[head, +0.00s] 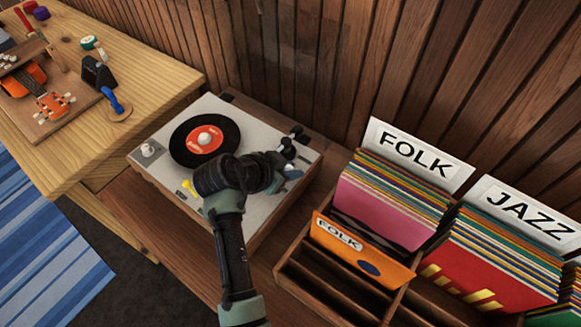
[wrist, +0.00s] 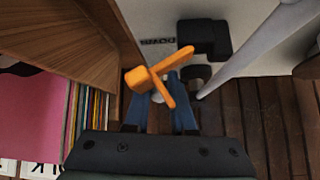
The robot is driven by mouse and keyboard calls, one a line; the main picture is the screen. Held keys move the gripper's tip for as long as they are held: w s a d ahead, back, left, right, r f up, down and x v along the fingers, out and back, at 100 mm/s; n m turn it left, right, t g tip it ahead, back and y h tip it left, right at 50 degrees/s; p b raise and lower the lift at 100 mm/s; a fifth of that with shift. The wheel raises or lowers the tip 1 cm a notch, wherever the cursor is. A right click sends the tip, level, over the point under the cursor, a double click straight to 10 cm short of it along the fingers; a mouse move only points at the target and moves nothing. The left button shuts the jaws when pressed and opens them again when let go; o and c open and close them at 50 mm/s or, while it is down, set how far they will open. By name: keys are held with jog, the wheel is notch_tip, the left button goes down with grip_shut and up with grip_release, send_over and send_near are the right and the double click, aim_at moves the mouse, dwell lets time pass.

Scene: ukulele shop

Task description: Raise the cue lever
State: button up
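The orange cue lever (wrist: 160,75) shows in the wrist view as two crossing bars, right at my fingertips. A dark printed label, seemingly "DOWN" upside down, is on the pale deck just beyond it. My gripper (wrist: 158,92) has blue fingers that stand apart, with a gap between them. One orange bar reaches back toward that gap; I cannot tell whether a finger touches it. In the head view my gripper (head: 291,176) is low at the right side of the turntable (head: 262,205), and my wrist hides the lever there.
A black record (head: 185,137) with a red label lies on the platter. The tonearm base (head: 290,145) is close behind my gripper. A wooden record crate (head: 300,270) stands close to the right. A workbench (head: 160,85) with an orange ukulele (head: 45,97) is at the left.

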jog(key=shift+r, duration=0.1)
grip_shut()
jog(key=shift+w+d+r+g+y+p, duration=0.15)
jog(key=shift+g+y+p, duration=0.2)
jog(key=shift+p, duration=0.3)
jog(key=shift+w+r+g+y+p, duration=0.15)
jog(key=shift+g+y+p, duration=0.2)
jog(key=shift+g+p, duration=0.25)
jog(key=shift+w+d+g+y+p, duration=0.3)
jog(key=shift+g+y+p, duration=0.25)
jog(key=shift+g, duration=0.3)
jog(key=shift+w+d+f+g+y+b, duration=0.1)
jog(key=shift+f+g+y+b, duration=0.1)
jog(key=shift+g+y, duration=0.3)
jog(key=shift+w+f+g+y+b, duration=0.1)
jog(key=shift+g+y+b, duration=0.1)
jog(key=shift+g+y, duration=0.25)
jog(key=o, duration=0.8)
grip_release()
jog(key=shift+c, duration=0.2)
